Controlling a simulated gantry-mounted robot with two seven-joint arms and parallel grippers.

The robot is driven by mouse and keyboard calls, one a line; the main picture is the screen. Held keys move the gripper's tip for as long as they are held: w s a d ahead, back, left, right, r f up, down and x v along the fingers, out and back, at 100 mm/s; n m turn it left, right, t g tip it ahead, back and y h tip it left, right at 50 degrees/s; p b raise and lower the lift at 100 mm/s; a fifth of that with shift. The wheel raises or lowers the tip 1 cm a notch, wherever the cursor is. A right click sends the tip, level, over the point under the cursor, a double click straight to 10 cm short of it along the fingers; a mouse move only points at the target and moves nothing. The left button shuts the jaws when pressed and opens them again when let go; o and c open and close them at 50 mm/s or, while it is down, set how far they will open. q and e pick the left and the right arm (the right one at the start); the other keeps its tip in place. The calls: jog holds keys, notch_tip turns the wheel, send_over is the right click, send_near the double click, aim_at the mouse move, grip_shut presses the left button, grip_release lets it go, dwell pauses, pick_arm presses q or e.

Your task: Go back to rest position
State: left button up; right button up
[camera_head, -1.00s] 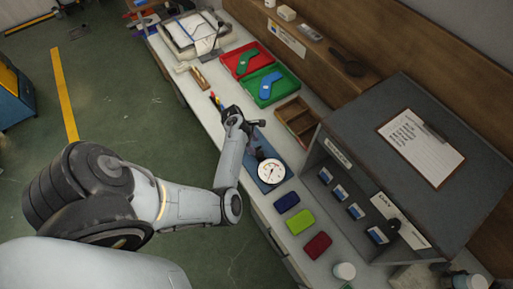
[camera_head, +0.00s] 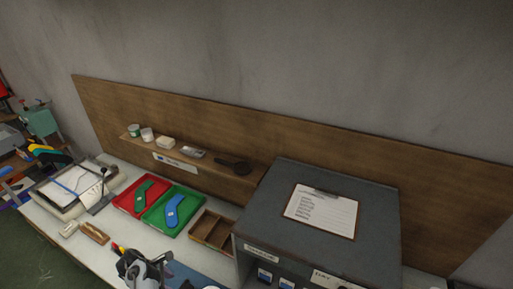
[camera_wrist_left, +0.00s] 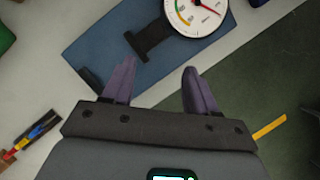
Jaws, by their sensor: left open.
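My left gripper (camera_wrist_left: 155,88) is open in the left wrist view, its two purple fingers apart with nothing between them. It hangs over the front edge of the bench, beside a blue board (camera_wrist_left: 100,30) that carries a round white dial gauge (camera_wrist_left: 196,8). In the head view my left gripper (camera_head: 145,272) shows at the bottom edge, close to the blue board (camera_head: 195,275). A red tray (camera_head: 128,203) and a green tray (camera_head: 155,220) lie behind it; the red one holds a green sock-shaped piece (camera_head: 143,192), the green one a blue piece (camera_head: 173,210). My right gripper is not in view.
A grey cabinet (camera_head: 305,235) with a clipboard (camera_head: 321,211) on top stands at right. An empty wooden box (camera_head: 212,231) sits beside it. A shelf (camera_head: 200,164) with small items runs along the wooden back panel. Open floor lies at front left.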

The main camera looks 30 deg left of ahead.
pick_arm(q)
jog(key=s+a+r+m+g+y+p, duration=0.1)
jog(key=s+r+m+g+y+p, duration=0.3)
jog(key=s, duration=0.9)
jog(key=d+r+m+t+p, duration=0.1)
jog(key=d+r+m, duration=0.5)
jog(key=d+m, duration=0.2)
jog(key=w+d+r+m+t+p, duration=0.1)
jog(key=d+r+m+t, duration=0.1)
jog(key=d+r+m, duration=0.4)
jog(key=w+d+r+m+t+h+p, duration=0.1)
jog(key=d+r+m+p, duration=0.1)
jog(key=d+r+m, duration=0.4)
jog(key=d+m, duration=0.5)
jog(key=d, duration=0.3)
jog(key=shift+r+m+t, duration=0.3)
